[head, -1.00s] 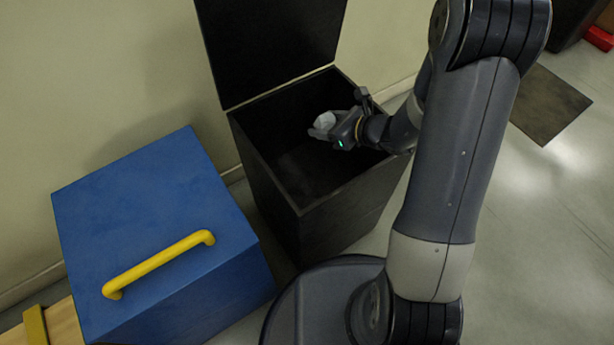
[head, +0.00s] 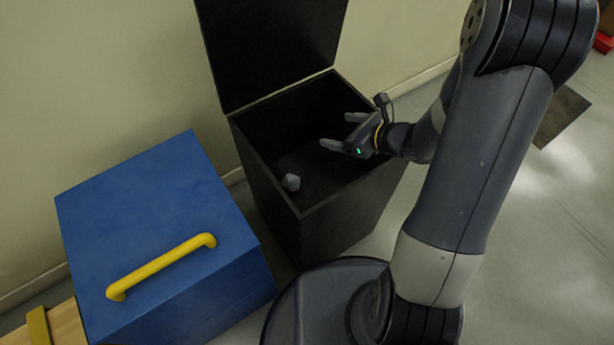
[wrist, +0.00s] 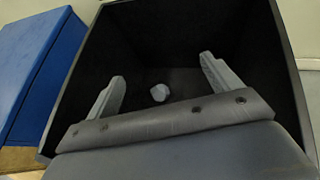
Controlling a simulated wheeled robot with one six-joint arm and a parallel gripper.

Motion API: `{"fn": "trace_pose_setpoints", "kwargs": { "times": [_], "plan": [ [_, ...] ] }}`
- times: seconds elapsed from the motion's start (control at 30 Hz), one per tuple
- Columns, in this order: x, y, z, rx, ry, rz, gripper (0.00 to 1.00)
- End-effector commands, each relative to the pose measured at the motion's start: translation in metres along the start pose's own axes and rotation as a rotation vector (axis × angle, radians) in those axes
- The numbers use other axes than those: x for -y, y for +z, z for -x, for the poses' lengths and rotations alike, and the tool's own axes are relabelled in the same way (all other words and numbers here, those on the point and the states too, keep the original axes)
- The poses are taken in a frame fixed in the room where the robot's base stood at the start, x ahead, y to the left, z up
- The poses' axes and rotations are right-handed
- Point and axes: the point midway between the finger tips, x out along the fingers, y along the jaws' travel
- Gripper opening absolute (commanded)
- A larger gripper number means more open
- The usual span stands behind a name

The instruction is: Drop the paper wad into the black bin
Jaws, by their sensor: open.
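The black bin (head: 262,183) stands against the wall with its lid (head: 270,50) raised. The small pale grey paper wad (head: 291,182) is inside the bin, apart from my gripper. In the wrist view the wad (wrist: 160,92) shows against the dark interior, beyond and between my spread fingers. My gripper (head: 338,131) is open and empty over the bin's opening, toward its right side. Its two fingers also show in the wrist view (wrist: 162,78). I cannot tell whether the wad rests on the bin floor or is still falling.
A blue box (head: 150,215) with a yellow handle (head: 160,267) stands left of the bin; it also shows in the wrist view (wrist: 38,65). A dark mat (head: 563,116) lies on the floor at right. Open floor (head: 520,240) spreads to the right of my arm.

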Motion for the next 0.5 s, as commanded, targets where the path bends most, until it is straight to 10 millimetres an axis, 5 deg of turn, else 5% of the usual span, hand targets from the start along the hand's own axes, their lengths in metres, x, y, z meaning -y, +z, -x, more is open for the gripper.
{"fn": "trace_pose_setpoints", "kwargs": {
  "times": [0.2,0.5],
  "plan": [
    [0.001,0.001,0.038,0.000,-0.003,-0.002,0.85],
    [0.000,0.000,0.055,0.000,0.000,-0.001,0.85]
  ]
}}
